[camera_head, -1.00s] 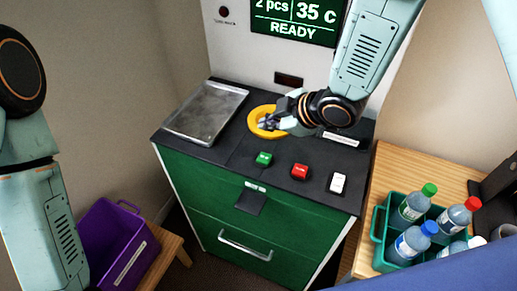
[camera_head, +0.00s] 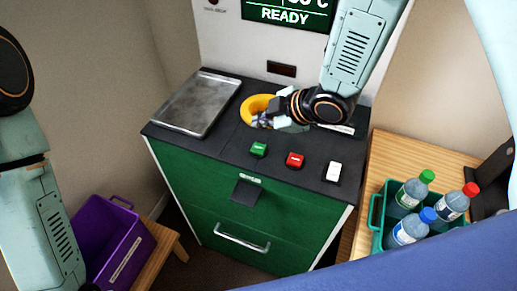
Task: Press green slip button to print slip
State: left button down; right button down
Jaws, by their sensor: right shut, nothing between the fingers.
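The green button (camera_head: 259,149) is on the front part of the machine's dark top (camera_head: 226,150), left of a red button (camera_head: 294,160) and a white button (camera_head: 333,172). My right gripper (camera_head: 262,121) is shut and empty. It is at the front of the yellow ring (camera_head: 252,105), behind the green button and apart from it in the picture. A dark slot plate (camera_head: 246,192) is on the green front below the buttons, with no slip visible there. My left arm shows at the left edge, but its gripper is out of view.
A metal tray (camera_head: 196,103) lies on the machine top at left. The screen (camera_head: 290,14) reads READY. A teal crate (camera_head: 376,212) with several bottles stands on the wooden table at right. A purple bin (camera_head: 112,240) is at lower left.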

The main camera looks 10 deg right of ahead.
aim_at(261, 149)
notch_tip(261, 149, down, 6)
jog(key=b, duration=0.4)
jog(key=shift+f+b, duration=0.15)
jog(key=shift+b, duration=0.15)
jog(key=shift+s+r, duration=0.25)
jog(key=shift+r, duration=0.05)
jog(key=shift+w+f, duration=0.2)
jog(key=shift+w, duration=0.05)
jog(key=shift+s+r, duration=0.15)
jog(key=shift+s, duration=0.1)
jog(key=shift+w, duration=0.25)
jog(key=shift+f, duration=0.2)
